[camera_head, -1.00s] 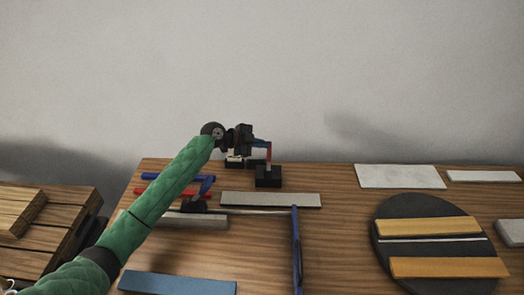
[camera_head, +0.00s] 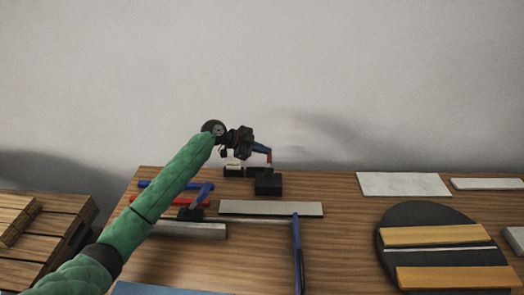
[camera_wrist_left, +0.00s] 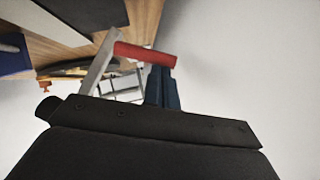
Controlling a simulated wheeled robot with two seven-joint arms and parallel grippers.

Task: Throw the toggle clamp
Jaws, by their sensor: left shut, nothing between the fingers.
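The toggle clamp stands at the back of the bench in the head view, with a black base block (camera_head: 268,184) and a red handle (camera_head: 269,157) above it. In the left wrist view the red handle (camera_wrist_left: 145,54) sits on a pale metal lever (camera_wrist_left: 100,62) that slants. My left gripper (camera_head: 262,149) is shut and empty, its dark blue fingers reaching the handle from the left. In the wrist view the fingertips (camera_wrist_left: 160,72) are right at the handle; I cannot tell if they touch. My right gripper is not in view.
A grey bar (camera_head: 270,208) and a long blue bar clamp (camera_head: 298,255) lie in front. A dark round plate (camera_head: 440,215) with yellow strips is at right, a white sheet (camera_head: 404,184) behind it. A wooden pallet (camera_head: 60,215) stands left. The wall is close behind.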

